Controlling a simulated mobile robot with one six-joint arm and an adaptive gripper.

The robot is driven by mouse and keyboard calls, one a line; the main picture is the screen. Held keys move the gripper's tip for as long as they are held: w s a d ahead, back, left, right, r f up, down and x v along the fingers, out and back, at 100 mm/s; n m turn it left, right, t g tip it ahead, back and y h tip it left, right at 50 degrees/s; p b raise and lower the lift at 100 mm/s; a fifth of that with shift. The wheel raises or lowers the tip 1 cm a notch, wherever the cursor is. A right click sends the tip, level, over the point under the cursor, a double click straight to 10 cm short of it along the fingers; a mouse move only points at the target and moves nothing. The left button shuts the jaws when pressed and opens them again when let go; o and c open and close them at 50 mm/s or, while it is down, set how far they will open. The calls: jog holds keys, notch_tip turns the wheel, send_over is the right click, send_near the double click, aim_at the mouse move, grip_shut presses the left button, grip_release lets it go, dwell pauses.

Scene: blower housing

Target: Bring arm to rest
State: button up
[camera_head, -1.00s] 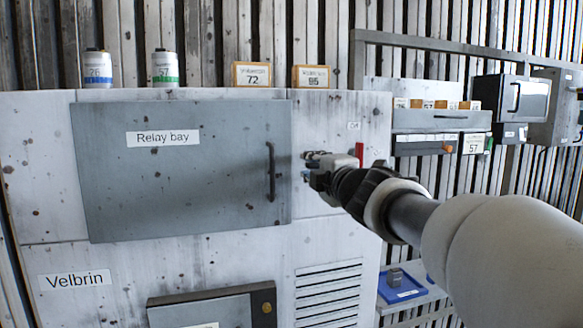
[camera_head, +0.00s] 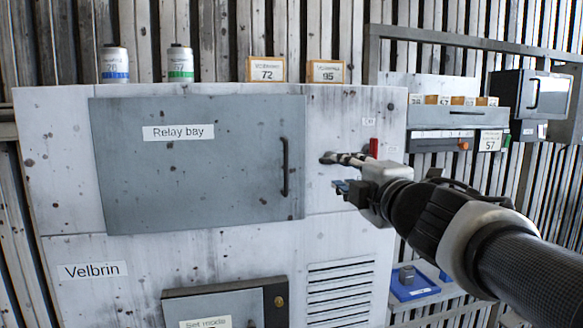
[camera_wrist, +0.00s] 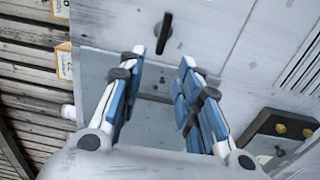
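My gripper (camera_head: 338,173) is in front of the white cabinet (camera_head: 345,115), to the right of the relay bay door's dark handle (camera_head: 285,167). Its two fingers stand apart with nothing between them. In the wrist view my gripper (camera_wrist: 163,65) also shows its blue-padded fingers spread and empty, with grey panel surface beyond. The relay bay door (camera_head: 200,180) looks shut. A red lever (camera_head: 373,147) stands just above my gripper in the head view. Whether the gripper touches the cabinet cannot be told.
A grey bin unit (camera_head: 450,117) and a dark box (camera_head: 530,95) are at the right. A blue tray (camera_head: 412,287) sits lower right. A lower panel (camera_head: 225,305) juts out below the door.

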jog(key=shift+s+d, duration=0.15)
jog(key=shift+s, duration=0.7)
jog(key=s+d+f+m+g+h, duration=0.6)
jog(key=s+f+m, duration=0.4)
jog(key=f+m, duration=0.3)
jog(key=s+a+f+m+g+y, duration=0.1)
jog(key=s+a+f+m+g, duration=0.2)
jog(key=s+f, duration=0.6)
jog(key=s+a+f+m+g+y, duration=0.1)
jog(key=s+a+f+m+g, duration=0.2)
jog(key=s+f, duration=0.6)
jog(key=shift+s+a+m+g+y, duration=0.15)
jog(key=shift+s+m+g+y, duration=0.35)
jog(key=shift+s, duration=0.45)
jog(key=shift+f, duration=0.1)
